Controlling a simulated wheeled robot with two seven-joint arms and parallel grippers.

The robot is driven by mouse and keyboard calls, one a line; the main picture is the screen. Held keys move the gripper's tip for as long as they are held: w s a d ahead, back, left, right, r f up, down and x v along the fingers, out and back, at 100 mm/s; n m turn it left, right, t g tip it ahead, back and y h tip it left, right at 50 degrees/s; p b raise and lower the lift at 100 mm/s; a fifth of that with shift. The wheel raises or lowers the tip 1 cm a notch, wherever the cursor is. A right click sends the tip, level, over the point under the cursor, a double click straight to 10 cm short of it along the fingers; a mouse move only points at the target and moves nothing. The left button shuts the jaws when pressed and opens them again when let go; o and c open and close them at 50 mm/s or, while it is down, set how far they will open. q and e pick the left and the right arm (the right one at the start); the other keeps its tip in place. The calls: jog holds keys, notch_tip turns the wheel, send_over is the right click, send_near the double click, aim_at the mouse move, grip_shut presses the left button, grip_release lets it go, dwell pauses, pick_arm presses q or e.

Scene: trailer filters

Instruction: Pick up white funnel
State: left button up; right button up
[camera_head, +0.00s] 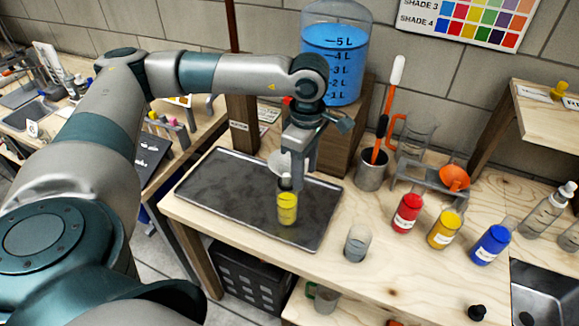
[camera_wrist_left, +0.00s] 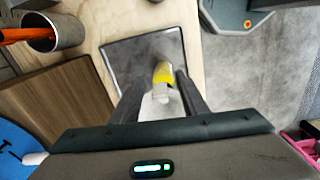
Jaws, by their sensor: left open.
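The white funnel (camera_head: 277,162) shows in the head view above the dark tray (camera_head: 225,195), partly hidden behind my left gripper (camera_head: 291,178). In the left wrist view the white funnel (camera_wrist_left: 153,108) lies between the two fingers of my open left gripper (camera_wrist_left: 160,88), with no clear sign of a grip. A container of yellow liquid (camera_head: 288,208) stands on the tray just below the fingertips. The yellow liquid container (camera_wrist_left: 164,72) also shows beyond the funnel in the wrist view. I cannot tell whether the funnel touches the container. My right gripper is out of view.
A large blue-liquid tank (camera_head: 335,62) on a wooden block is behind the gripper. A metal cup (camera_head: 371,170) with orange-handled tools, an orange funnel (camera_head: 454,178) and red (camera_head: 407,213), yellow and blue bottles stand to the right. A small clear beaker (camera_head: 357,243) stands near the front edge.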

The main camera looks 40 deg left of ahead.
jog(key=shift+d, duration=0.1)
pick_arm(q)
grip_shut()
jog(key=shift+r, duration=0.15)
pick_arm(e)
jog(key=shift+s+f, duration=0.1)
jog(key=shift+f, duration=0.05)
